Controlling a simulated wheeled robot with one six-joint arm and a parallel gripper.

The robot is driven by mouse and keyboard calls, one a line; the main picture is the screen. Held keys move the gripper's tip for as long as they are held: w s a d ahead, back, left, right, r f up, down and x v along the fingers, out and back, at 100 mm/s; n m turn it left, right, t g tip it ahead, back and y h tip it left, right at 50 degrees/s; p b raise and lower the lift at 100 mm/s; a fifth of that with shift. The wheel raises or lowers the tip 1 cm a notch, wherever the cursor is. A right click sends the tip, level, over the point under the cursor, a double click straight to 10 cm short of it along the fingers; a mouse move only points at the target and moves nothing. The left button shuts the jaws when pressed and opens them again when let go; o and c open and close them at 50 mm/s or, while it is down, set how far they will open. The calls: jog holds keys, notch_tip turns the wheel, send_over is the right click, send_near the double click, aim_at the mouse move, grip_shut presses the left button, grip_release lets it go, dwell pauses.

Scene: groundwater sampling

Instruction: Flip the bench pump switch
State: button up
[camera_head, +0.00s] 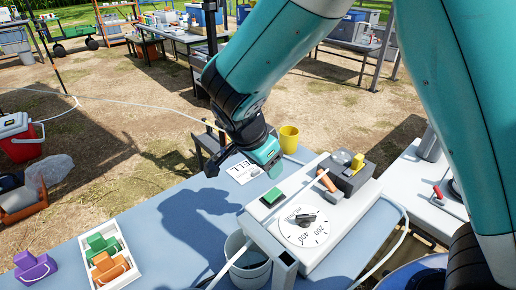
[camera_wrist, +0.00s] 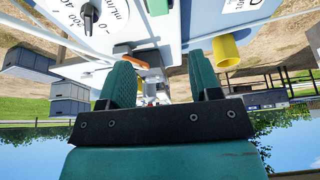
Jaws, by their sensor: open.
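The bench pump (camera_head: 269,221) is a white box on the blue bench, with a round numbered dial (camera_head: 305,225) and a dark knob on its top. A green switch-like piece (camera_head: 271,196) sits at the box's left corner; it also shows at the top of the wrist view (camera_wrist: 157,7). An orange piece (camera_head: 326,180) lies beside the grey pump head (camera_head: 352,178); it also shows in the wrist view (camera_wrist: 123,48). My gripper (camera_head: 274,170) is above the bench just behind the pump, apart from it. In the wrist view its two green fingers (camera_wrist: 162,90) are open and empty.
A yellow cup (camera_head: 289,139) and a printed sheet (camera_head: 243,171) are behind the pump. A bucket (camera_head: 250,272) stands at its front left, with white tubing near. A white tray (camera_head: 130,268) holds colored pieces at left. The bench between tray and pump is clear.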

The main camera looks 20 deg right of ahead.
jog(key=v, duration=0.5)
jog(key=shift+a+r, duration=0.1)
jog(key=shift+r, duration=0.25)
jog(key=s+r+n+g+y+p, duration=0.1)
jog(key=s+r+n+y, duration=0.3)
jog(key=s+n, duration=0.6)
jog(key=s+r+n+y+p, duration=0.1)
jog(key=s+r+n+y, duration=0.3)
jog(key=s+n, duration=0.6)
jog(key=shift+s+r+n+g, duration=0.15)
jog(key=shift+r+n+g, duration=0.2)
jog(key=shift+r, duration=0.5)
